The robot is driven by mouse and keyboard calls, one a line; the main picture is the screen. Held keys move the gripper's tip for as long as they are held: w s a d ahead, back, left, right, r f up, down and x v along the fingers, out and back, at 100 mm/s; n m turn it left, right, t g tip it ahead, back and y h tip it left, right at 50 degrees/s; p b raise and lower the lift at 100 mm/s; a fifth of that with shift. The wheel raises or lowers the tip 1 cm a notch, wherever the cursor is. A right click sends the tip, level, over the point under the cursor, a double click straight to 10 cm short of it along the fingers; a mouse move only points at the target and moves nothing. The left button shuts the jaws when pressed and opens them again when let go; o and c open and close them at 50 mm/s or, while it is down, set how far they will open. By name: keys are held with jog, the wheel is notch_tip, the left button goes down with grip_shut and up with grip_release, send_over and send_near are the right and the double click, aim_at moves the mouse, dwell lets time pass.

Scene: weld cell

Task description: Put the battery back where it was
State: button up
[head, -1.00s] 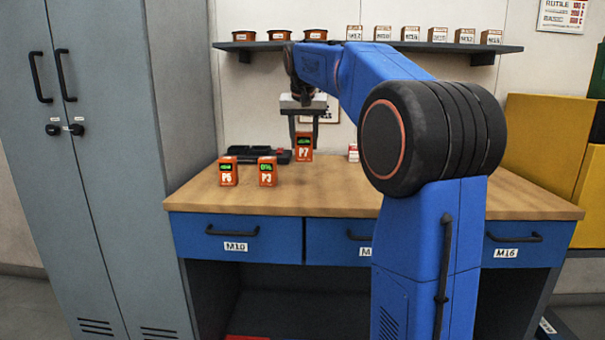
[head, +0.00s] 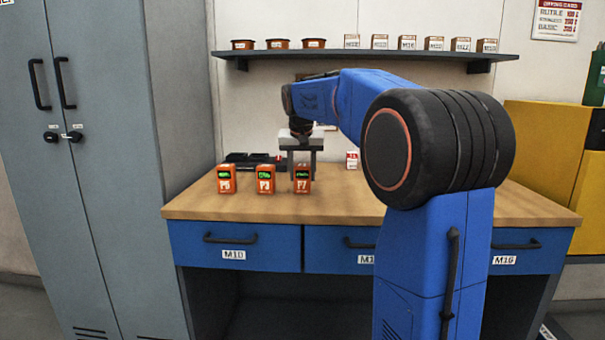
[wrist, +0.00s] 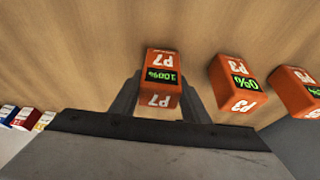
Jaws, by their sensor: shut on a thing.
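The orange battery P7 (head: 303,180) is between the fingers of my gripper (head: 302,168) at bench-top height, upright. It also shows in the wrist view (wrist: 162,70), with a green 100% display, between both jaws.
The wooden bench top (head: 400,208) is clear in front of the batteries. A small red and white box (head: 352,160) stands to the right at the back. A shelf (head: 365,57) with tins and boxes hangs above. A grey locker (head: 105,130) is at the left.

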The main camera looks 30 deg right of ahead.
jog(key=shift+f, duration=0.1)
jog(key=o, duration=1.4)
jog(key=shift+o, duration=0.2)
jog(key=v, duration=1.2)
